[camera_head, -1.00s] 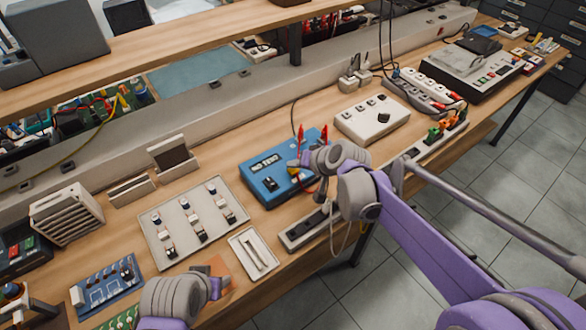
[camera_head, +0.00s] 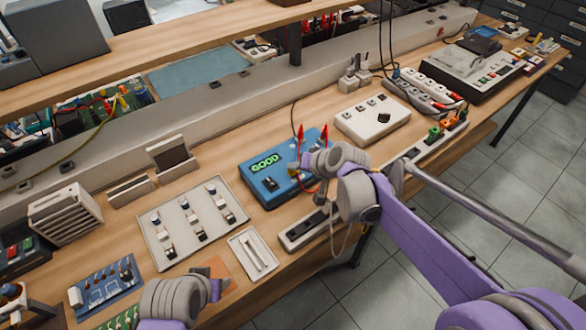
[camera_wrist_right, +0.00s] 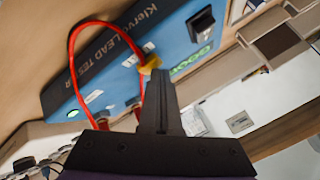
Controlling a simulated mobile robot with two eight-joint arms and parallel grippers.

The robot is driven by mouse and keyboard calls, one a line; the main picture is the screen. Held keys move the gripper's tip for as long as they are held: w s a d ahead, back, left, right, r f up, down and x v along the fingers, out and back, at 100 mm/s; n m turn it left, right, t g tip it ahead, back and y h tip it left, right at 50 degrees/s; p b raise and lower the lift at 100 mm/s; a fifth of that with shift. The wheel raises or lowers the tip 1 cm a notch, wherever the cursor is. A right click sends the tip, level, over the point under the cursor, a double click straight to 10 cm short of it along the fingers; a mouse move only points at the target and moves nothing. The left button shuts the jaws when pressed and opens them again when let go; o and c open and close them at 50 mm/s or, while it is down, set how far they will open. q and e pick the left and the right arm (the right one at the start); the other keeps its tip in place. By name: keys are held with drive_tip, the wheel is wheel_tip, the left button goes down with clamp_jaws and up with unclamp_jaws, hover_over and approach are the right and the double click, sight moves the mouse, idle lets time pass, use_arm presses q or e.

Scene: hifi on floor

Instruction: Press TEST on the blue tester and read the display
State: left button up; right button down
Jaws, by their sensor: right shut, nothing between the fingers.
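The blue tester (camera_head: 256,182) sits on the wooden bench in the middle of the head view. Its display (camera_head: 265,163) is lit green and reads GOOD. In the wrist view the tester (camera_wrist_right: 110,60) shows upside down or tilted, with LEAD TESTER lettering, a red lead looping over it and a small green light. My right gripper (camera_head: 298,168) is shut and empty at the tester's right side; in the wrist view its fingertips (camera_wrist_right: 152,72) are by a small yellow part. I cannot tell whether they touch it. My left gripper (camera_head: 216,288) is low at the left, its fingers unclear.
A grey tray (camera_head: 160,235) with several small connectors lies left of the tester, with a small white tray (camera_head: 240,262) in front. A white box (camera_head: 368,135) with a dark knob stands to the right. A dark-topped strip (camera_head: 300,232) lies along the front edge.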

sight(295, 175)
use_arm(q)
drive_tip(key=shift+r, duration=0.1)
use_arm(e)
drive_tip(key=shift+r, duration=0.1)
use_arm(q)
drive_tip(key=shift+w+r+p, duration=0.1)
drive_tip(key=shift+r+p, duration=0.5)
drive_tip(key=shift+p, duration=0.05)
use_arm(e)
drive_tip(key=shift+r, duration=0.8)
use_arm(q)
drive_tip(key=shift+w+r+p, duration=0.25)
drive_tip(key=shift+r+p, duration=0.6)
drive_tip(key=shift+r, duration=0.15)
drive_tip(key=shift+w+r+p, duration=0.25)
drive_tip(key=shift+r+p, duration=0.55)
drive_tip(key=shift+r, duration=0.15)
use_arm(e)
drive_tip(key=shift+r, duration=2.55)
drive_tip(key=shift+f, duration=0.1)
use_arm(q)
drive_tip(key=shift+s, duration=0.1)
